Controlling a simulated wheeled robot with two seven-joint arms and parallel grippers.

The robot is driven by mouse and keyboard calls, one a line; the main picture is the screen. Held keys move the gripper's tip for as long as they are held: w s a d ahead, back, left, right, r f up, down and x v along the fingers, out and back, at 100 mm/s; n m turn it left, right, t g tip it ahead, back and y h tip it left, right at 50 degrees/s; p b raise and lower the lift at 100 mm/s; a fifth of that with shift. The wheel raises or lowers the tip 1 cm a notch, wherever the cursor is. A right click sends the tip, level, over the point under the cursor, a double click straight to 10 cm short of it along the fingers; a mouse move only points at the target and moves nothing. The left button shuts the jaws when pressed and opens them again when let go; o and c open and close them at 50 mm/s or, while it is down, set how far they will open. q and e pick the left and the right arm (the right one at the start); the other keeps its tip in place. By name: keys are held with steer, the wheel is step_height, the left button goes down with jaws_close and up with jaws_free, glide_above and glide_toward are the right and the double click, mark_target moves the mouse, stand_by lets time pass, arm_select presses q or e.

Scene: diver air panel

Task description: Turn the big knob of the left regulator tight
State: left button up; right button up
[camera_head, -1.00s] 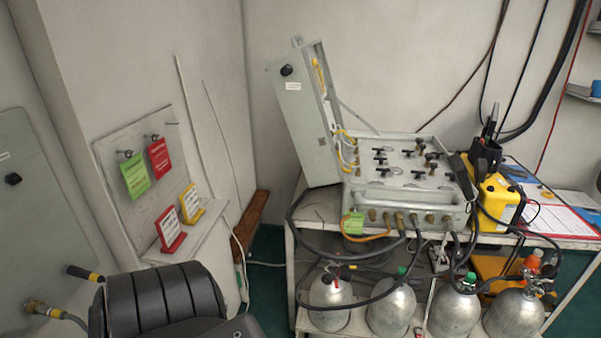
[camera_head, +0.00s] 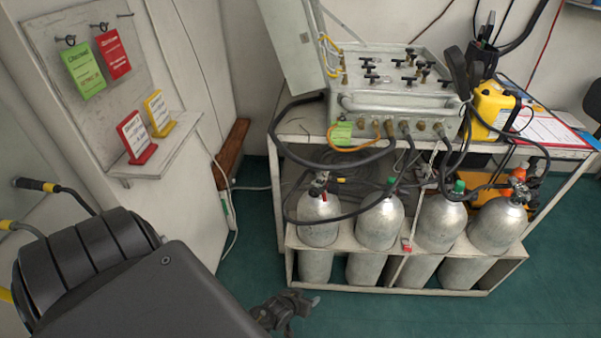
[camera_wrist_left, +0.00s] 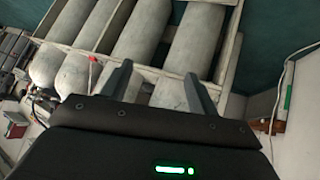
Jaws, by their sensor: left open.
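The left cylinder (camera_head: 318,222) stands in the rack under the bench, with a small dark and red fitting (camera_head: 319,183) on its top. The left regulator and its big knob are too small to make out surely. The air panel (camera_head: 395,85) in its open grey case carries several black T-handles. My left gripper (camera_head: 283,312) is low in front of the rack, apart from the cylinders. The left wrist view shows its two fingers (camera_wrist_left: 160,85) spread and empty, with silver cylinders (camera_wrist_left: 137,40) beyond them. My right gripper is not in view.
Black hoses (camera_head: 345,213) loop in front of the cylinder tops. A white rack (camera_head: 400,285) holds several cylinders. A yellow box (camera_head: 492,108) stands right of the panel. Tag boards hang on the left wall. The green floor (camera_head: 540,290) is clear at right.

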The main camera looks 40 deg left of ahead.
arm_select(q)
steer(key=w+a+r+n+t+y+b, duration=0.1)
steer(key=w+a+r+n+t+b, duration=0.15)
steer(key=w, duration=0.25)
steer(key=w+a+r+n+t+y+b, duration=0.1)
steer(key=w+a+r+t+b, duration=0.15)
steer(key=w+r, duration=0.2)
steer(key=n+t+y+b, duration=0.3)
steer(key=b, duration=0.4)
glide_toward(313, 195)
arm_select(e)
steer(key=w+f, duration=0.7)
arm_select(q)
steer(key=shift+b+x, duration=1.5)
steer(key=shift+x, duration=1.25)
steer(key=shift+w+a, duration=0.1)
steer(key=shift+w, duration=0.15)
steer(key=shift+b+x, duration=0.35)
steer(key=shift+x, duration=1.9)
steer(key=shift+w+r, duration=0.1)
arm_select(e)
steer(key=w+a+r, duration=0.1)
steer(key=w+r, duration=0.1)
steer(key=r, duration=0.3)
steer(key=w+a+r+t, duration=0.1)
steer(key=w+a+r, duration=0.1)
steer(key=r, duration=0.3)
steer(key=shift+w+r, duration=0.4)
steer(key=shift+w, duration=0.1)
